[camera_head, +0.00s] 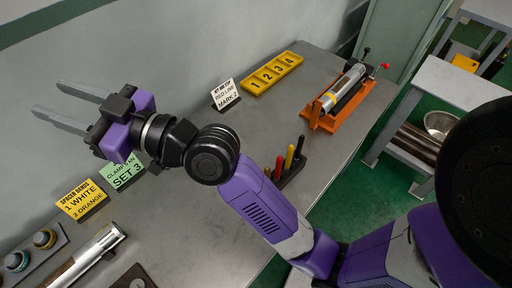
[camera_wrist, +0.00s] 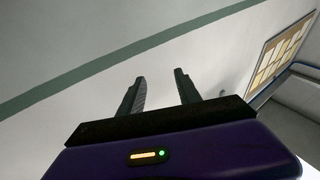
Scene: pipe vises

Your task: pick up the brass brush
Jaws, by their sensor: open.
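I cannot make out the brass brush for certain in either view. A small dark rack (camera_head: 287,172) with upright red, yellow and black handles stands mid-table; whether one of these belongs to the brush I cannot tell. My gripper (camera_head: 49,98) is raised at the upper left, above the table's back side. Its two fingers are apart with nothing between them. In the wrist view my gripper (camera_wrist: 160,76) faces only the wall. My arm crosses the middle of the head view and hides part of the table.
An orange vise (camera_head: 322,117) holds a silver pipe at the table's far right end. A yellow numbered tray (camera_head: 272,74) and sign cards stand along the wall. Another pipe (camera_head: 88,256) lies at lower left. Grey tabletop (camera_head: 345,140) is bare before the vise.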

